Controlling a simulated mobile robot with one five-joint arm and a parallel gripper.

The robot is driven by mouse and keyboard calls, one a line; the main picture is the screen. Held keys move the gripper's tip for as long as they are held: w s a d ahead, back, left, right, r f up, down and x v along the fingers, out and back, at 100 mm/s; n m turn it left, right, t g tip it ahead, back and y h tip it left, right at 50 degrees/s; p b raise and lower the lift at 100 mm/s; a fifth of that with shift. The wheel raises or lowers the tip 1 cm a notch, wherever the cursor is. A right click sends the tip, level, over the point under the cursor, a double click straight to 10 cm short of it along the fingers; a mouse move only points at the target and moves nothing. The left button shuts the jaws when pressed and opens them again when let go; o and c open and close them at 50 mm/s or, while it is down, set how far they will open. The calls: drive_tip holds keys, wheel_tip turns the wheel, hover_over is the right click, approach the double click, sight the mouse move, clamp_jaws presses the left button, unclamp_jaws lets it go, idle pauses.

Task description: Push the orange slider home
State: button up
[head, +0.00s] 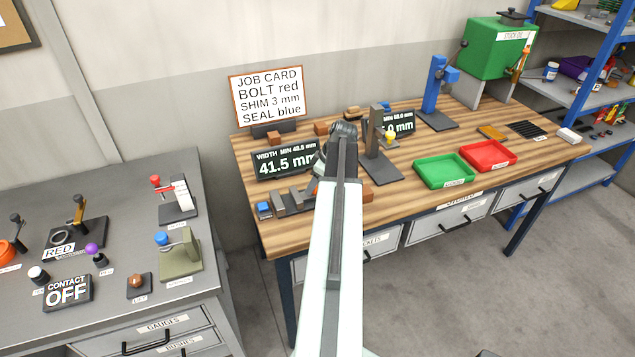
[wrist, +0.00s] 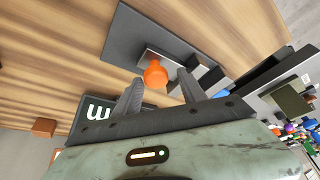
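The orange slider knob (wrist: 155,73) shows in the wrist view, on a grey metal fixture (wrist: 178,66) with a dark base plate. My gripper (wrist: 160,77) is open, with one dark finger on each side of the knob in the picture. I cannot tell whether a finger touches it. In the head view the fixture (head: 292,198) stands at the left front of the wooden bench, partly hidden by my arm. My gripper and most of the knob are hidden there.
A display (head: 286,161) reading 41.5 mm stands behind the fixture. A grey upright stand (head: 377,145) is just right of my arm. Green (head: 444,170) and red (head: 488,155) trays lie further right. A job card (head: 268,95) stands at the back.

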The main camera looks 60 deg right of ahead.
idle(0.3)
drive_tip(key=p+v, duration=0.7)
drive_tip(key=shift+r, duration=0.4)
drive_tip(key=shift+s, duration=0.2)
drive_tip(key=w+a+f+g, duration=0.1)
drive_tip(key=w+a+g, duration=0.1)
drive_tip(key=w+a, duration=1.4)
drive_tip(key=w+a+m+g, duration=0.1)
drive_tip(key=w+a, duration=0.1)
drive_tip(key=a, duration=1.2)
drive_tip(key=w+a, duration=0.3)
drive_tip(key=a, duration=1.1)
drive_tip(key=s+a, duration=0.1)
drive_tip(key=a, duration=1.3)
wheel_tip(320, 180, down, 6)
drive_tip(key=s+g+b, duration=0.1)
drive_tip(key=s+b, duration=0.1)
drive_tip(key=b, duration=0.3)
drive_tip(key=shift+s+d+m+g+h, duration=0.3)
drive_tip(key=shift+s+d+m+h, duration=0.05)
drive_tip(key=shift+d+m+h, duration=0.05)
